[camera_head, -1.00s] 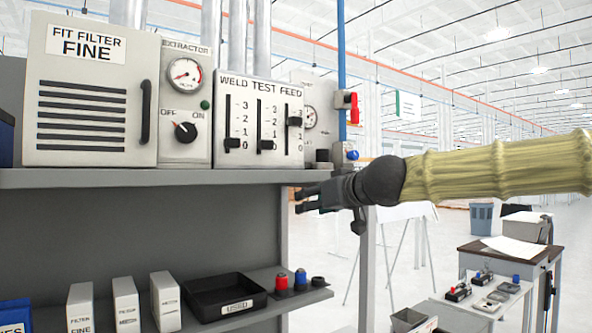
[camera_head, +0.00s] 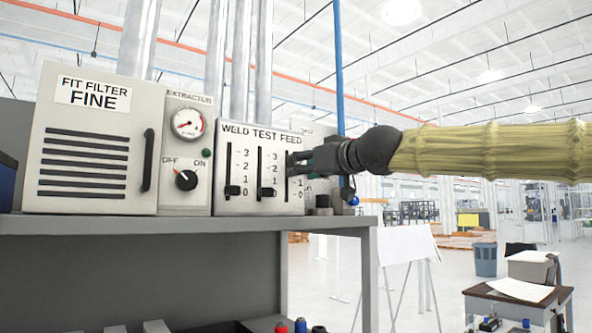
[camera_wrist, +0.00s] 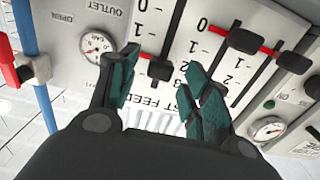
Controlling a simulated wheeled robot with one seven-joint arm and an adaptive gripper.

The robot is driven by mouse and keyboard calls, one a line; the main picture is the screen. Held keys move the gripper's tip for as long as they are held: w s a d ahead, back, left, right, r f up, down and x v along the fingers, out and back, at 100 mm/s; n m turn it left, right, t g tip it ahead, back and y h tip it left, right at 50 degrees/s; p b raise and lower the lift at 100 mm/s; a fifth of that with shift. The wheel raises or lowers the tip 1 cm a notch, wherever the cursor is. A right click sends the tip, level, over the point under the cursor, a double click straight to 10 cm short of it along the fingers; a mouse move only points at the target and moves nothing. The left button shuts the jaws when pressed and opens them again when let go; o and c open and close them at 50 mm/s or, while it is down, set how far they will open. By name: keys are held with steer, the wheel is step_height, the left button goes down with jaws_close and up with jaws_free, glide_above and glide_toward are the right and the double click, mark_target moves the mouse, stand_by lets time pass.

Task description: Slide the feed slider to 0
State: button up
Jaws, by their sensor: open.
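The white WELD TEST FEED panel (camera_head: 258,207) has three vertical slots with dark knobs. The feed slider is the rightmost one, and my gripper hides its knob in the head view. In the wrist view, where the panel appears upside down, its black knob (camera_wrist: 160,68) shows between my fingertips, well away from the 0 end. My gripper (camera_head: 292,164) is at the panel's right side, level with the upper scale. Its green fingers (camera_wrist: 161,62) are open on either side of the feed knob; I cannot tell whether they touch it.
The weld knob (camera_head: 232,190) and the test knob (camera_head: 268,192) sit low in their slots. A filter box (camera_head: 95,150) and an extractor panel (camera_head: 186,150) stand to the left on the grey shelf (camera_head: 150,224). A blue pipe (camera_head: 339,70) rises at the right.

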steer(key=shift+x, duration=1.8)
jaws_close()
